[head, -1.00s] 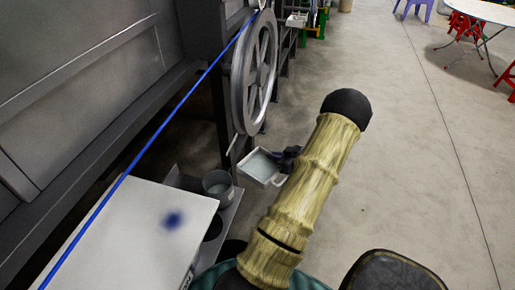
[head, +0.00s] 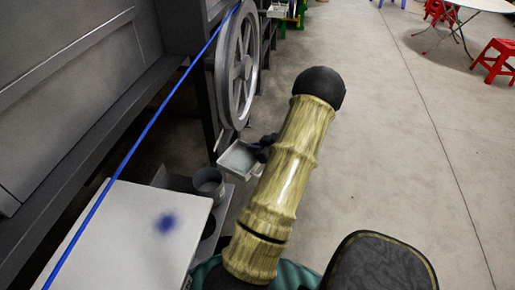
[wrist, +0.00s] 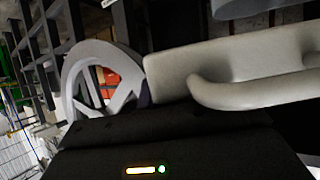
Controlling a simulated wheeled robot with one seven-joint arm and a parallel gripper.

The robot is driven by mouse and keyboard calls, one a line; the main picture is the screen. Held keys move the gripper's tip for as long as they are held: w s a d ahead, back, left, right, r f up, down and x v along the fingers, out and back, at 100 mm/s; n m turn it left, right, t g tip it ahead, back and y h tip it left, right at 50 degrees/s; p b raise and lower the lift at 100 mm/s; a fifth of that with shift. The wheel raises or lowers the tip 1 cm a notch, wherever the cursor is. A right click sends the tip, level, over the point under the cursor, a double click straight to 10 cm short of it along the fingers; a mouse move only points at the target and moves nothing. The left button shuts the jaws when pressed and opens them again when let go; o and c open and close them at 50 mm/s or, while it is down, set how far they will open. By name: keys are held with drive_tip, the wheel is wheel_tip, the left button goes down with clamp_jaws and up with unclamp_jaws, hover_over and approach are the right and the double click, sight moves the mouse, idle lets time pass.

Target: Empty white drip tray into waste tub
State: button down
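The white drip tray (head: 238,158) is a shallow rectangular pan with a greyish inside. It hangs in the air beside the big wheel, just right of and beyond a grey round tub (head: 209,187). My gripper (head: 263,148) is dark and sits at the tray's right edge, apparently shut on it; my arm partly hides the grip. In the wrist view the tray's pale wall and looped handle (wrist: 255,95) fill the right side, close to my gripper. The fingertips are not clear there. I cannot tell what is in the tray.
The grey tub stands on a low shelf behind a white-topped box (head: 120,235) with a blue stain. Open concrete floor lies to the right, with red stools (head: 495,60) farther off.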

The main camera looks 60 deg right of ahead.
drive_tip(key=shift+w+a+r+n+g+h+b, duration=0.25)
drive_tip(key=shift+w+a+n+g+b, duration=0.4)
drive_tip(key=shift+b, duration=0.7)
drive_tip(key=shift+w+a+r+n+g+h+b, duration=0.15)
drive_tip(key=shift+w+a+g+h+b, duration=0.1)
drive_tip(key=shift+w+a+g+b, duration=0.3)
drive_tip(key=shift+w+a+f+n+g+h+b, duration=0.1)
drive_tip(key=shift+w+a+g+h+b, duration=0.15)
drive_tip(key=shift+w+b, duration=0.4)
drive_tip(key=shift+w+a+r, duration=0.1)
drive_tip(key=shift+w+a+r+g, duration=0.1)
drive_tip(key=shift+r+g, duration=0.05)
drive_tip(key=shift+g, duration=0.1)
drive_tip(key=shift+w+a+r+n+g+h, duration=0.2)
drive_tip(key=shift+r+n+g+h, duration=0.15)
drive_tip(key=shift+r, duration=0.4)
drive_tip(key=shift+w+a+r+g, duration=0.1)
drive_tip(key=shift+r+g, duration=0.05)
drive_tip(key=shift+g, duration=0.1)
drive_tip(key=shift+w+a+r+n+g+h+b, duration=0.4)
drive_tip(key=shift+w+r+b, duration=0.1)
drive_tip(key=shift+r, duration=0.15)
